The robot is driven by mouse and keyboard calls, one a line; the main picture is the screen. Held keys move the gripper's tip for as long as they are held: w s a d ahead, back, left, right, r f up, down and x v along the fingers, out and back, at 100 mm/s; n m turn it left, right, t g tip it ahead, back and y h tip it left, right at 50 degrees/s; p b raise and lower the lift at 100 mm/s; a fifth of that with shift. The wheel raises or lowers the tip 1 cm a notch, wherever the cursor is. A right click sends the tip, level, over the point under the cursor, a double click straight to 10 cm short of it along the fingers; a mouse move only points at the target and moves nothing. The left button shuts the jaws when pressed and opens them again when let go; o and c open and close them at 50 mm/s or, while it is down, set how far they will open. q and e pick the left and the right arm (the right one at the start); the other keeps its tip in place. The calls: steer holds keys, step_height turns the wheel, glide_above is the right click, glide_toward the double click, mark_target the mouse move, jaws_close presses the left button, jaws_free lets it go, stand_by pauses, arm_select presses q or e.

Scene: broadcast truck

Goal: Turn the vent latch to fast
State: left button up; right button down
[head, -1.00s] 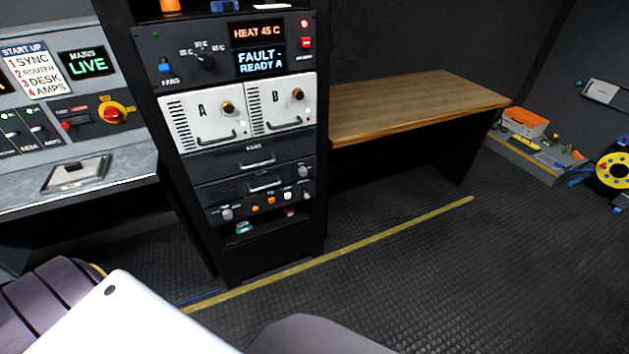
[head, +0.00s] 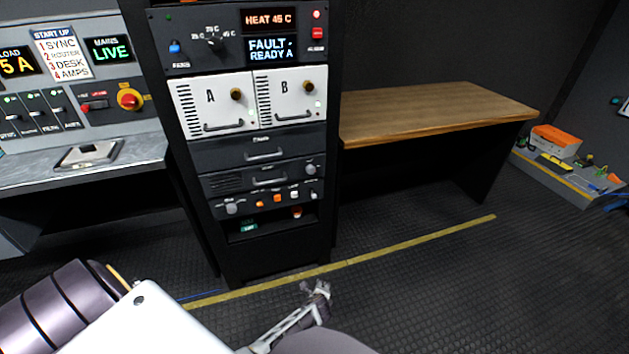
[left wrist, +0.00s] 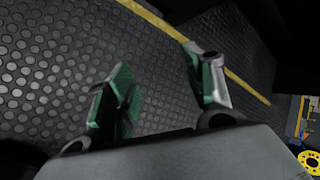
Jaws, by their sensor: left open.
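I cannot read a label for a vent latch or a fast mark in these views. The equipment rack (head: 275,145) carries a blue control (head: 175,47) over a small label that seems to read fans, and a black rotary selector (head: 214,43) with temperature marks. Grey knobs (head: 310,169) sit lower on the rack. My left gripper (head: 320,287) is low over the floor in front of the rack, apart from it. In the left wrist view its two green-padded fingers (left wrist: 160,90) are spread, with nothing between them. My right gripper is not in view.
White modules A (head: 211,104) and B (head: 291,96) have handles and knobs. A wooden table (head: 430,110) stands right of the rack. The control desk (head: 30,175) is at left.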

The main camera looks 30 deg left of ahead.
arm_select(q)
steer(key=w+a+r+m+t+y+b, duration=0.1)
steer(key=w+r+m+t+y+b, duration=0.15)
steer(key=w+r, duration=0.65)
steer(key=m+t+y+b, duration=0.1)
steer(key=m+y+b, duration=0.3)
steer(key=y+b, duration=0.5)
glide_toward(312, 172)
steer(key=s+d+h, duration=0.1)
steer(key=s+d, duration=0.2)
steer(key=shift+s+d+r, duration=0.1)
steer(key=shift+d+r, duration=0.05)
steer(key=shift+r, duration=0.25)
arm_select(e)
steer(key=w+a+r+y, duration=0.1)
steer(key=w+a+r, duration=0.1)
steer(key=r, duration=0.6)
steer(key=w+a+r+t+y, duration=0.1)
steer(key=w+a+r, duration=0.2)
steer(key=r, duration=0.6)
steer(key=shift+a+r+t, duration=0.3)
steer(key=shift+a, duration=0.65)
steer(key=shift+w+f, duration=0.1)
